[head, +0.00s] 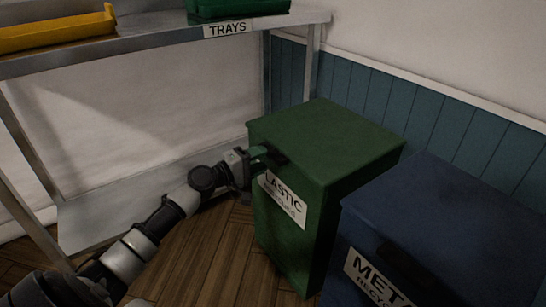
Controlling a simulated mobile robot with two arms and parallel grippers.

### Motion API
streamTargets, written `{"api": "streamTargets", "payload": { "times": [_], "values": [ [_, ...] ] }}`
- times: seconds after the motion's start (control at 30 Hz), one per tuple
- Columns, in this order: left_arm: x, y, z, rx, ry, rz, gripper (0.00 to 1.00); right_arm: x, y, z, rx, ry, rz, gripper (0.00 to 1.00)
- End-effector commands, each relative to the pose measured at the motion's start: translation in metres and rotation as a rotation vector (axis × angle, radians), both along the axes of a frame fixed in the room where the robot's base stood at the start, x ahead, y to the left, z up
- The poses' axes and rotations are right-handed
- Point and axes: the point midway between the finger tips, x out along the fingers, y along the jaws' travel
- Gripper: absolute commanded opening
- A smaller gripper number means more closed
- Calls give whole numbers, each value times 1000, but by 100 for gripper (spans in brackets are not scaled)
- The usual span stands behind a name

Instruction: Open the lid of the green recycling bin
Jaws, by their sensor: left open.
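The green recycling bin (287,238) stands upright near the wall, with a white label on its front that reads "LASTIC" where it shows. Its flat green lid (325,139) is closed. A dark handle (278,157) shows at the lid's front edge. My left gripper (261,158) is open at the upper front left of the bin, right by the handle. Whether its fingers touch the handle or the lid's edge I cannot tell. My left arm comes in from the lower left and hides part of the floor. My right gripper is not in view.
A blue metal-recycling bin (455,225) stands close at the green bin's right. A metal shelf marked TRAYS (160,39) stands at the left, with a yellow tray (55,31) and a green tray (236,8) on top. Wood floor (215,255) is open in front.

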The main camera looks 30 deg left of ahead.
Motion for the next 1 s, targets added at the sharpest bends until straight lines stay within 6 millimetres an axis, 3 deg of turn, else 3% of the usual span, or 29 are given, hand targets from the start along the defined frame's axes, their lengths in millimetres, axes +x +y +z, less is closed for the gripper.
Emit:
{"api": "streamTargets", "payload": {
  "times": [0.1,0.3,0.67,0.93,1.0],
  "values": [
    [18,-7,1,1,-3,0,45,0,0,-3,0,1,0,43],
    [35,-14,0,0,0,0,45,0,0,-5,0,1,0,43],
    [39,-16,0,1,1,0,45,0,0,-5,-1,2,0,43],
    [39,-16,-1,1,1,0,3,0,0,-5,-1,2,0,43],
    [39,-16,-1,1,1,0,0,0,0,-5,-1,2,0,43]
  ]
}}
